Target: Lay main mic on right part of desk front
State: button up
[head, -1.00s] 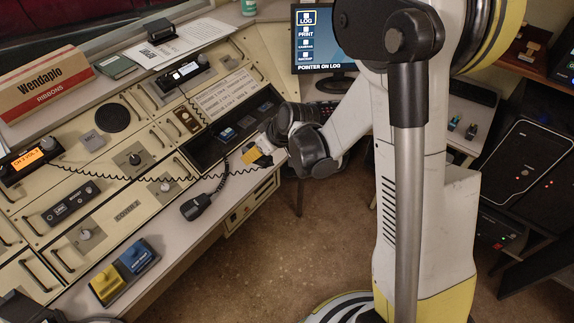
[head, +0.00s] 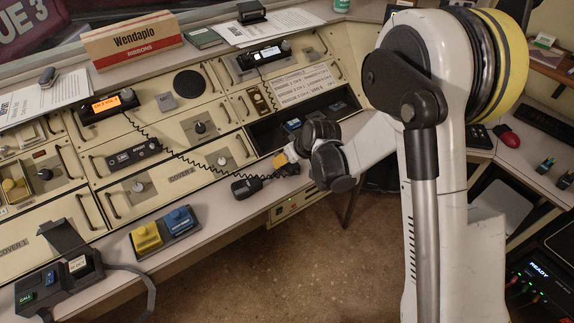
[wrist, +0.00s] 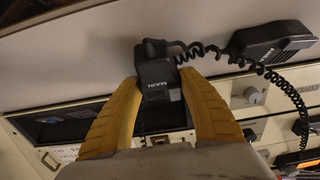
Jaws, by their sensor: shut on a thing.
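The main mic (wrist: 158,82) is a black hand mic with "MAIN" on its face. In the wrist view it sits between the yellow fingers of my gripper (wrist: 158,92), which is shut on it. In the head view my gripper (head: 283,161) is over the right stretch of the desk front (head: 215,204), the grey ledge below the console panels. The held mic (head: 291,169) is mostly hidden there by the gripper and cord. I cannot tell whether it touches the ledge.
Another black mic (head: 247,187) lies on the ledge just left of my gripper; it also shows in the wrist view (wrist: 278,38). A coiled cord (head: 190,158) runs across the panels. Yellow and blue switches (head: 163,232) stand farther left. An open recess (head: 300,122) lies behind.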

jog(key=shift+f, duration=0.85)
jog(key=shift+f+b, duration=0.15)
jog(key=shift+b, duration=0.15)
jog(key=o, duration=1.3)
jog(key=shift+c, duration=0.2)
jog(key=shift+r, duration=0.2)
jog(key=p+v, duration=0.5)
jog(key=v, duration=0.7)
